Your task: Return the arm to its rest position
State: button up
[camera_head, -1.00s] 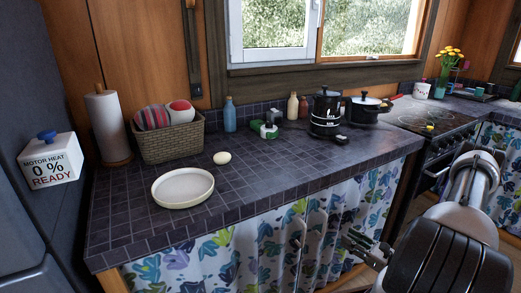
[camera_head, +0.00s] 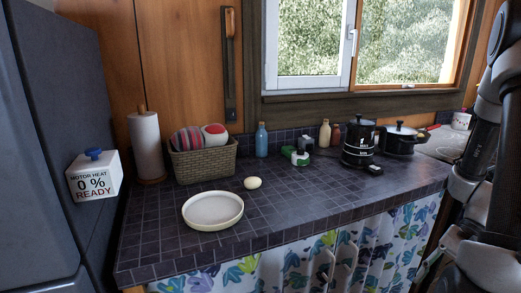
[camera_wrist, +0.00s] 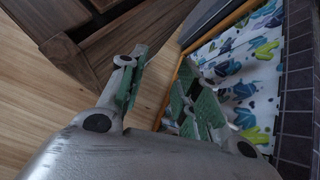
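My gripper (camera_wrist: 160,78) shows in the wrist view with its two green-padded fingers apart and bare wooden floor between them. It holds nothing. It points down towards the floor, beside the curtained front of the counter. In the head view my arm stands upright along the right edge, in front of the counter's right end. The fingers cannot be made out in that view.
The tiled counter (camera_head: 300,208) bears a white plate (camera_head: 213,209), an egg (camera_head: 252,183), a wicker basket (camera_head: 204,163), a paper roll (camera_head: 146,146), bottles, a black kettle (camera_head: 358,145) and a pot (camera_head: 399,142). Floral curtains (camera_wrist: 240,75) hang below. Wooden floor (camera_wrist: 60,95) is open.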

jog(key=a+r+n+t+h, duration=0.2)
jog(key=r+n+t+h, duration=0.1)
jog(key=r, duration=0.9)
jog(key=a+r+n+t+h, duration=0.2)
jog(key=r+n+t+h, duration=0.2)
jog(key=r+n, duration=0.4)
notch_tip(320, 180, up, 4)
jog(key=shift+a+f+t+h, duration=0.15)
jog(key=shift+a+t+h, duration=0.15)
jog(key=shift+h, duration=0.4)
jog(key=shift+w, duration=0.1)
